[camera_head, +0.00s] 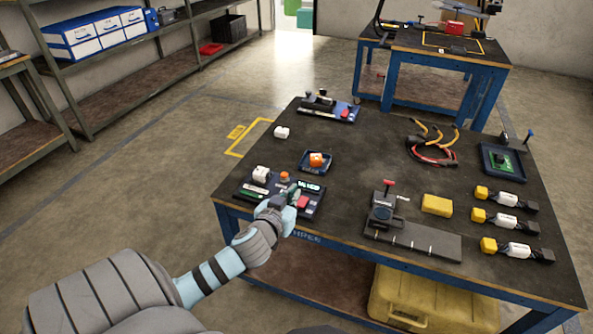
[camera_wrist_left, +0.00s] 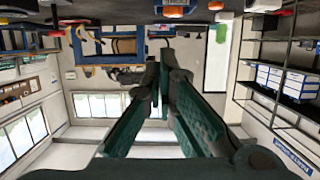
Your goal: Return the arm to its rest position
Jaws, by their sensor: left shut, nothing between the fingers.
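My left arm comes in from the lower left of the head view. Its gripper (camera_head: 292,192) is at the near left edge of the workbench (camera_head: 340,150), in front of or over a dark control station (camera_head: 248,187) with a lit display and a red part. From this angle I cannot tell whether it touches the station. In the left wrist view the two dark green fingers (camera_wrist_left: 163,75) converge at their tips, with nothing between them. That view is upside down, with the bench items along its top edge. My right gripper does not show.
On the bench are a small tray with an orange part (camera_head: 316,160), a white block (camera_head: 282,132), a yellow block (camera_head: 437,205), a black fixture with a red-handled lever (camera_head: 388,184), red and orange cables (camera_head: 433,150) and several yellow-ended connectors (camera_head: 497,219). Shelving (camera_head: 130,90) stands left; the floor between is clear.

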